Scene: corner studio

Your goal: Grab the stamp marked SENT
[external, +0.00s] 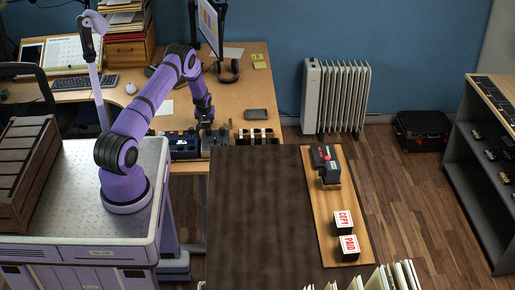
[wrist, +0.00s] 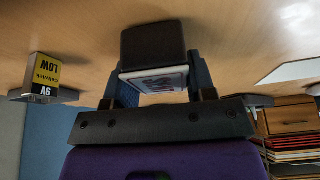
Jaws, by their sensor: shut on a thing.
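My gripper (external: 206,124) is over the wooden desk at the back, beside a dark blue box. In the wrist view my gripper (wrist: 163,88) is shut on a dark block-shaped stamp (wrist: 152,40), with one finger on each side. The stamp has a pale label face (wrist: 155,80) with dark red and blue marks. The label is seen at a steep angle and partly hidden, so I cannot read its word. Two white-topped stamps, COPY (external: 343,221) and PAID (external: 349,245), stand on a wooden board at the right.
The dark blue box (external: 183,145) and a row of small dark-and-pale items (external: 257,136) stand along the desk's near edge. A yellow-and-black 9V battery (wrist: 45,71) shows in the wrist view. The dark brown tabletop (external: 255,210) is clear. A black device (external: 325,160) stands on the board (external: 326,210).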

